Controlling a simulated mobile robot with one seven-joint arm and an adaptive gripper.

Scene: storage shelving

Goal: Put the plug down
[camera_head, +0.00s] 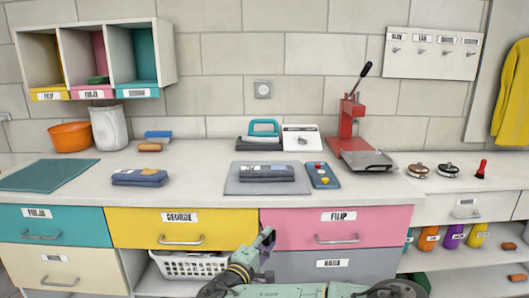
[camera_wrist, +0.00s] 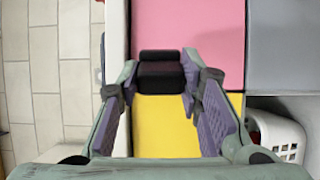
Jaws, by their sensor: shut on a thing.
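A black, blocky thing, which I take to be the plug (camera_wrist: 161,72), sits between the fingertips of my gripper (camera_wrist: 160,88) in the wrist view. The fingers are spread by its width and hold it from both sides. In the head view my gripper (camera_head: 265,246) is at the lower middle, in front of the yellow and pink drawers and below the counter's front edge. The plug is hard to make out there. The counter (camera_head: 205,180) is above and behind my gripper.
On the counter are a folded blue cloth (camera_head: 139,177), a grey mat (camera_head: 234,188), a blue tray (camera_head: 323,182) and a red press (camera_head: 351,125). A wall socket (camera_head: 263,89) is above. A white basket (camera_head: 188,268) stands below the yellow drawer (camera_head: 120,229). The counter's front middle has free room.

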